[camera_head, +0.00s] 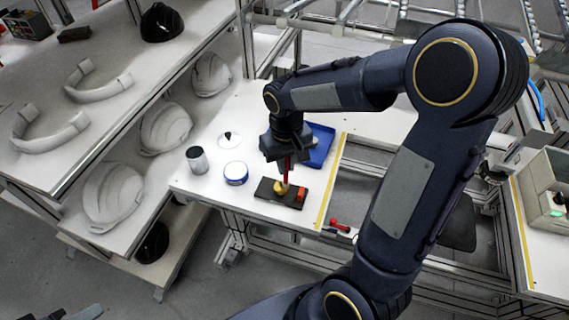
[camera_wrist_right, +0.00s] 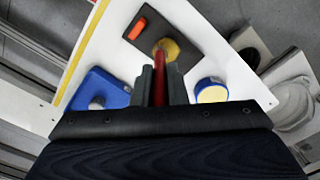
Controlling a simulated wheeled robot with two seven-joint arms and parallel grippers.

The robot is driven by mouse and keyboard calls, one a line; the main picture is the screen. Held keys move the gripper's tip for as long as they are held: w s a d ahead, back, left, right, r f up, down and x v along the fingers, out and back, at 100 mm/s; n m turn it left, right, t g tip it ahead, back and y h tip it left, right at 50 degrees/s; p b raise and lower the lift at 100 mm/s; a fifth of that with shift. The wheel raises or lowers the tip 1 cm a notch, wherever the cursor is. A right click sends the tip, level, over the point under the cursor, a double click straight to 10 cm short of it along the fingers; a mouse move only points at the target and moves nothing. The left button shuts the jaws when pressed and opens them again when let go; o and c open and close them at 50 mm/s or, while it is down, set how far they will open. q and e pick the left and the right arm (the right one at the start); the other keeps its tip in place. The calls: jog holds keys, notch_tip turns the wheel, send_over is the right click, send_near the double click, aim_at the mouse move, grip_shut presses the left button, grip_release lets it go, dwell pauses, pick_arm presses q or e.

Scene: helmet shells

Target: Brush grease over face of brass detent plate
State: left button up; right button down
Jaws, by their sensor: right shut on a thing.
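The brass detent plate (camera_head: 279,189) is a round yellow piece on a dark rectangular base (camera_head: 264,189); it also shows in the wrist view (camera_wrist_right: 173,47). My right gripper (camera_head: 287,155) is shut on a red-handled brush (camera_head: 287,171), which points down at the plate. In the wrist view the brush handle (camera_wrist_right: 159,86) sits between the fingers, and its tip overlaps the near side of the brass. I cannot tell whether the bristles touch it. A blue-and-white tin (camera_head: 236,173) stands open to the left, with cream-coloured content (camera_wrist_right: 211,94).
An orange block (camera_head: 302,194) sits on the same base. A blue tray (camera_head: 321,147) lies behind it. A dark grey cylinder (camera_head: 197,160) and a white lid with a black knob (camera_head: 229,139) are at left. White helmet shells (camera_head: 112,196) fill the left shelf. Yellow tape (camera_head: 329,190) runs at right.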

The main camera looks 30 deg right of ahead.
jog(key=shift+w+d, duration=0.15)
jog(key=shift+d, duration=0.05)
jog(key=shift+w+d, duration=0.15)
jog(key=shift+w, duration=0.05)
jog(key=shift+w, duration=0.35)
jog(key=shift+w, duration=0.15)
jog(key=shift+w+a, duration=0.2)
jog(key=shift+a, duration=0.05)
jog(key=shift+w+a+p, duration=0.2)
jog(key=shift+a+p, duration=0.1)
jog(key=shift+a, duration=0.05)
jog(key=shift+a, duration=0.15)
